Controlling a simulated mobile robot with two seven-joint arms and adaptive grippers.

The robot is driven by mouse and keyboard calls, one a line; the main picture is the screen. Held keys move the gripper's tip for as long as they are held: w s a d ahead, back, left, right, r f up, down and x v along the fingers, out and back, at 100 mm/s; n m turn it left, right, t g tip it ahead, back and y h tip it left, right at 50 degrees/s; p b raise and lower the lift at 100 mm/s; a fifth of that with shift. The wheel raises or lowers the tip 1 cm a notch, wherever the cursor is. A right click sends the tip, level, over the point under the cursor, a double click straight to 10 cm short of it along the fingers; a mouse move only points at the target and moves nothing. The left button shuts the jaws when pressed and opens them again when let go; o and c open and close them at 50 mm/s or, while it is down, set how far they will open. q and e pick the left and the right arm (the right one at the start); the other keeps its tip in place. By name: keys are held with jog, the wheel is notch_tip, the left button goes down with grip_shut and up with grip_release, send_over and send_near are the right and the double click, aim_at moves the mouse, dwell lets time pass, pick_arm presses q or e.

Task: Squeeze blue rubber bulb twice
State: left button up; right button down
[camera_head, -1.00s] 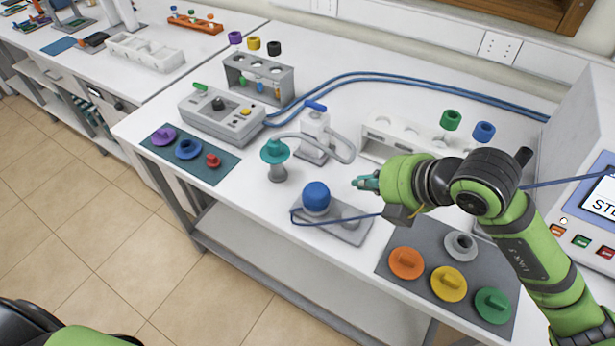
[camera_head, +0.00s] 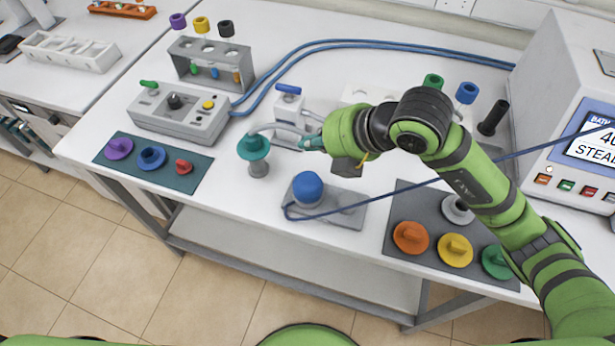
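The blue rubber bulb (camera_head: 308,187) sits upright on a grey base plate (camera_head: 345,214) near the front of the white table. A thin blue cord loops from the base and runs right. My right gripper (camera_head: 306,143) is above and behind the bulb, apart from it, pointing left. Its fingertips are near the teal-capped piece (camera_head: 254,147) and the pale hose. The fingers are small and partly hidden by the hand, so their opening is unclear. My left gripper is out of view.
A grey mat (camera_head: 400,200) with several coloured caps lies right of the bulb. A dark teal mat (camera_head: 190,187) with caps lies left. A grey control box (camera_head: 180,115) and test tube rack (camera_head: 210,62) stand behind. The bath unit (camera_head: 560,100) stands at right.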

aim_at(311, 181)
notch_tip(311, 181, down, 8)
jog(key=b, duration=0.5)
jog(key=shift+r+b, duration=0.1)
jog(key=shift+b, duration=0.25)
jog(key=shift+w+a+f, duration=0.1)
jog(key=shift+f, duration=0.25)
jog(key=shift+b, duration=0.3)
jog(key=shift+f+b, duration=0.35)
dwell(0.5)
